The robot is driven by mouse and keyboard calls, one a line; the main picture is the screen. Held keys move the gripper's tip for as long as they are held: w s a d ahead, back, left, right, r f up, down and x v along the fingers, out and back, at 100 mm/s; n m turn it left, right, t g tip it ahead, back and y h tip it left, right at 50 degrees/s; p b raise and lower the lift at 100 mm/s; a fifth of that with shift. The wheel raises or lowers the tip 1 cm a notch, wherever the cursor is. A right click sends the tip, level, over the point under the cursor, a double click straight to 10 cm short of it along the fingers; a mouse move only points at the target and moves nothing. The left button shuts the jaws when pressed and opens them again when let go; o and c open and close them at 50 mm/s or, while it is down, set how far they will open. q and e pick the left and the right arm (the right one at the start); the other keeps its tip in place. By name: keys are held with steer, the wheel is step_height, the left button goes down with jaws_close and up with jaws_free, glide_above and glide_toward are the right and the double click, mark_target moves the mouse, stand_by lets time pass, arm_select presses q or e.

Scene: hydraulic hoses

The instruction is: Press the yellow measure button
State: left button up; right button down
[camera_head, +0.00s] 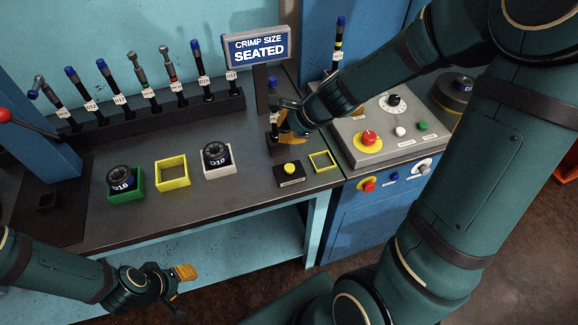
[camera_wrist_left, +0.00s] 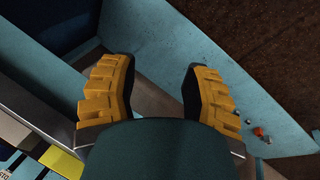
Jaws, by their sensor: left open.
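The yellow measure button (camera_head: 290,168) sits on a small black box near the front right of the bench. My right gripper (camera_head: 290,135) is just behind and above it, with its orange fingers beside an upright hose (camera_head: 272,88) with a blue end in a dark stand. The hose and arm partly hide the fingers, so I cannot tell whether they hold it. My left gripper (camera_head: 183,285) is low at the front left, away from the button, beyond the bench's front edge. In the left wrist view its two yellow fingers (camera_wrist_left: 160,85) are apart with nothing between them.
A sign (camera_head: 258,48) reads "CRIMP SIZE SEATED". Several hoses stand in a rack (camera_head: 150,112). Green (camera_head: 126,184), yellow (camera_head: 172,173) and white (camera_head: 218,161) trays line the bench; the yellow one is empty. A control panel (camera_head: 385,130) with a red button stands right.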

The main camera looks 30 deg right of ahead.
steer(key=b, duration=0.7)
glide_above(289, 169)
steer(key=w, duration=0.2)
steer(key=f, duration=0.7)
steer(key=shift+d+f, duration=0.2)
steer(key=shift+f, duration=0.1)
steer(key=shift+f+b, duration=0.55)
steer(key=shift+b, duration=0.1)
steer(key=shift+f+b, duration=0.4)
steer(key=shift+f, duration=0.05)
steer(key=shift+f+b, duration=0.45)
steer(key=shift+r, duration=0.1)
stand_by(0.5)
steer(key=shift+r+p, duration=0.85)
steer(key=shift+p, duration=0.05)
